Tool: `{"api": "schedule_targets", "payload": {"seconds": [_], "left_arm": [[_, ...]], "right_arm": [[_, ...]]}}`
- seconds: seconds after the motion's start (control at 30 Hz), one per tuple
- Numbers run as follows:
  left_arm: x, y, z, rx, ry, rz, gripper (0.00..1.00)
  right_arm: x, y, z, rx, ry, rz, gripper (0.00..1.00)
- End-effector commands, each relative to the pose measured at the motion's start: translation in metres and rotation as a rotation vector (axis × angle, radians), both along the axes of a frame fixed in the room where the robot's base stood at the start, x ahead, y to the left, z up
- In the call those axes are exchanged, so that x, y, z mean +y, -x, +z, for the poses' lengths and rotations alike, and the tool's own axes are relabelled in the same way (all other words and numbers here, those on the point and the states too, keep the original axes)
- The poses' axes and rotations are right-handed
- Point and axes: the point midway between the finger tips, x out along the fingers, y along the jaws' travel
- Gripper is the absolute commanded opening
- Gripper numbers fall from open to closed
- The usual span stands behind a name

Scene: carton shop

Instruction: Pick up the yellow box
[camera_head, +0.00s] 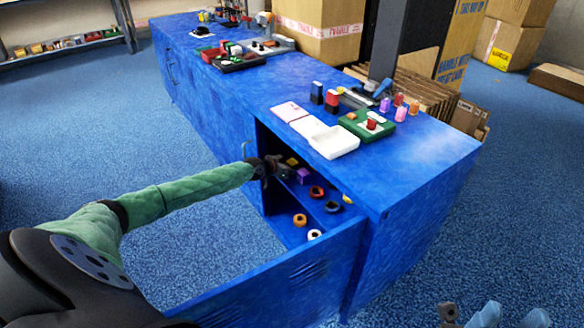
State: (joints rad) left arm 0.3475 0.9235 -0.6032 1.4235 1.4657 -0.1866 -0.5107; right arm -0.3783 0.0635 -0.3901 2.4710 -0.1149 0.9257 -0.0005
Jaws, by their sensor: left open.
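A small yellow box (292,161) sits inside the blue cabinet's open compartment, close to a purple box (303,174). My left arm reaches in from the left, and its gripper (274,168) is at the compartment opening, just left of the two boxes. The gripper is open with nothing visible in it; its dark fingers partly blend with the dark interior. I cannot tell if it touches either box. Part of what seems to be my right gripper (448,312) shows at the bottom right edge; its jaws are unclear.
Orange and dark rings (300,220) and a small yellow piece (347,199) lie further right in the compartment. An open blue door panel (290,285) stands in front. The blue counter top (425,160) above holds a white tray (335,143) and a green tray (352,122).

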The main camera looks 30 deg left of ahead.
Motion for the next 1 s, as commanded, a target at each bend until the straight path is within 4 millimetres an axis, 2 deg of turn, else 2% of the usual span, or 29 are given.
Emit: {"api": "schedule_targets", "payload": {"seconds": [0.17,0.4,0.43,0.87,1.0], "left_arm": [[0.000,0.000,0.000,0.000,0.000,0.000,0.64],[0.000,0.000,0.000,0.000,0.000,0.000,0.18],[0.000,0.000,0.000,0.000,0.000,0.000,0.16],[0.000,0.000,0.004,0.000,0.000,0.000,0.16],[0.000,0.000,0.012,-0.001,0.000,-0.001,0.16]], "right_arm": [[0.000,0.000,0.000,0.000,0.000,0.000,0.36],[0.000,0.000,0.000,0.000,0.001,0.000,0.36],[0.000,0.000,0.000,0.000,0.001,0.000,0.36],[0.001,-0.006,-0.001,0.027,0.007,0.002,0.36],[0.010,-0.031,-0.025,0.147,0.037,0.003,0.36]]}}
